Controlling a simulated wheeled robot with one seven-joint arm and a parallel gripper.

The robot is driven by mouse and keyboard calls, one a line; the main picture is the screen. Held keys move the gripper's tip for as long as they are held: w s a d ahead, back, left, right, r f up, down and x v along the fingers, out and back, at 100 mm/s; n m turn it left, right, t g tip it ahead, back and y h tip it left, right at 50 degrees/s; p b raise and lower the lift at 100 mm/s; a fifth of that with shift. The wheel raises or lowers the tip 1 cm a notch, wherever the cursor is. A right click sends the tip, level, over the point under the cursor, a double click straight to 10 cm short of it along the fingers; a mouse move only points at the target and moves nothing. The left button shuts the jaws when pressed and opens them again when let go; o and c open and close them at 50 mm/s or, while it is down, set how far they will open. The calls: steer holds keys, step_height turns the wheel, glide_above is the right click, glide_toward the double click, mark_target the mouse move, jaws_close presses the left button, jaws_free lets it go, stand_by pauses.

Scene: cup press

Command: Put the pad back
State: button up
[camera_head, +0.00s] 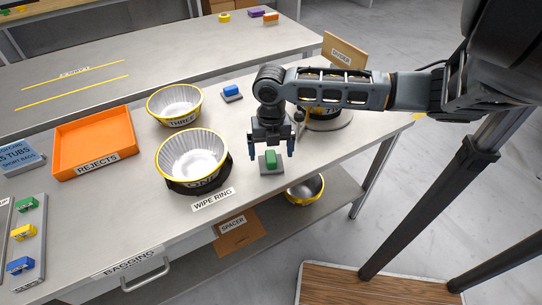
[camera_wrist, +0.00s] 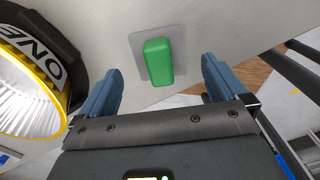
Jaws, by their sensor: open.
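A green pad (camera_head: 271,158) sits on a small grey plate (camera_head: 262,169) near the front edge of the table, right of the bowl marked ONE. My gripper (camera_head: 271,148) is open just above it, fingers pointing down. In the wrist view the green pad (camera_wrist: 158,62) shows between and beyond the two blue fingertips, with gaps to both. The gripper holds nothing. A blue pad (camera_head: 231,90) rests on another grey plate farther back. Green (camera_head: 25,204), yellow (camera_head: 23,232) and blue (camera_head: 20,265) blocks stand on a grey strip at the far left.
Bowl ONE (camera_head: 193,155) sits in a dark ring, with bowl THREE (camera_head: 174,103) behind it. An orange REJECTS tray (camera_head: 95,143) is at left. A bowl (camera_head: 305,189) is on the lower shelf. Bare tabletop lies between the pads.

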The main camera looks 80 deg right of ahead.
mark_target(271, 156)
step_height(271, 156, up, 9)
steer(key=w+a+r+m+t+y, duration=0.15)
steer(key=w+a+r+t, duration=0.25)
steer(key=w+a, duration=0.6)
steer(key=w+a+r+t+y, duration=0.2)
steer(key=w+a+r+t, duration=0.4)
steer(key=w, duration=0.8)
steer(key=w+a+r+m+t+y, duration=0.1)
steer(key=w+a+r+m+t, duration=0.3)
steer(key=a, duration=0.4)
steer(key=w+a+r+m+t+y, duration=0.1)
steer(key=w+a+r+m+t, duration=0.2)
steer(key=a+r+m, duration=0.35)
steer(key=s+a+f+m+h, duration=0.35)
steer(key=s+f+m, duration=0.3)
steer(key=s, duration=0.45)
steer(key=s+a+f+m+h, duration=0.35)
steer(key=s+f+m, duration=0.3)
steer(key=s, duration=0.45)
steer(key=s+d+n+g, duration=0.1)
steer(key=s+d, duration=0.1)
steer(key=s, duration=0.7)
steer(key=s+d+f+n+g+y, duration=0.1)
steer(key=s+d+n, duration=0.1)
steer(key=s, duration=0.8)
steer(key=shift+d+f, duration=0.2)
steer(key=shift+d, duration=0.5)
